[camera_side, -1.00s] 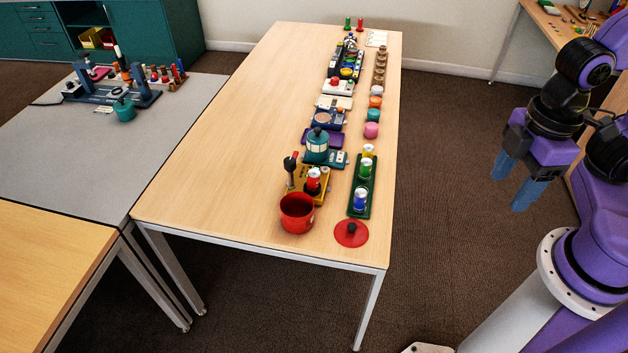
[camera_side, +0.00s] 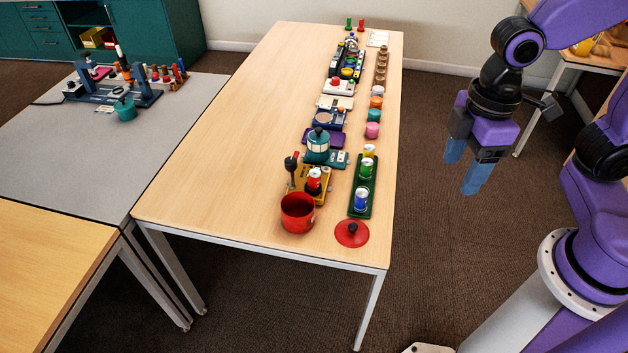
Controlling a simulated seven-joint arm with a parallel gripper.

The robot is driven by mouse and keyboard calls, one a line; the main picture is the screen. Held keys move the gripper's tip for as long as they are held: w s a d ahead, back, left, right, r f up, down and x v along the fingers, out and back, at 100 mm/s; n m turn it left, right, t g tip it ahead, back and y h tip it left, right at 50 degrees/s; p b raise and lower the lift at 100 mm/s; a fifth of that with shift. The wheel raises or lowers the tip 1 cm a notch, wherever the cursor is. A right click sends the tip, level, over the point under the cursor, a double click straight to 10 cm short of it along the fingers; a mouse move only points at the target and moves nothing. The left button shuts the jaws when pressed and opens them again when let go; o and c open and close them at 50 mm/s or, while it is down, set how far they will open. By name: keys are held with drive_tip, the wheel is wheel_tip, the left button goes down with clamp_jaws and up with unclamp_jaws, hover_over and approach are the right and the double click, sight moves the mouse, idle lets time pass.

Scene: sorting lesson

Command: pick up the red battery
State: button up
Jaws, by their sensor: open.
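A small red cylinder with a light top, which looks like the red battery (camera_side: 314,181), stands upright on a yellow base (camera_side: 324,198) near the front of the wooden table. It is just behind a red pot and beside a dark upright lever. My gripper (camera_side: 467,172) has blue fingers pointing down. It is open and empty, off the table's right side, well to the right of the red cylinder and above the floor.
A red pot (camera_side: 297,218) and a red lid (camera_side: 351,234) lie at the table's front. A green tray (camera_side: 355,211) holds blue, green and yellow cylinders right of the red one. More objects line the right half; the table's left half (camera_side: 225,150) is clear.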

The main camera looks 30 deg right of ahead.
drive_tip(key=w+a, duration=0.5)
drive_tip(key=w, duration=0.4)
hover_over(316, 172)
wheel_tip(316, 172, down, 10)
drive_tip(key=shift+n, duration=0.3)
drive_tip(key=f, duration=1)
drive_tip(key=shift+s+a+f, duration=0.15)
drive_tip(key=shift+s+f, duration=0.1)
drive_tip(key=shift+f, duration=0.15)
drive_tip(key=shift+w+f, duration=0.2)
drive_tip(key=shift+f, duration=2.8)
clamp_jaws()
drive_tip(key=shift+r, duration=0.1)
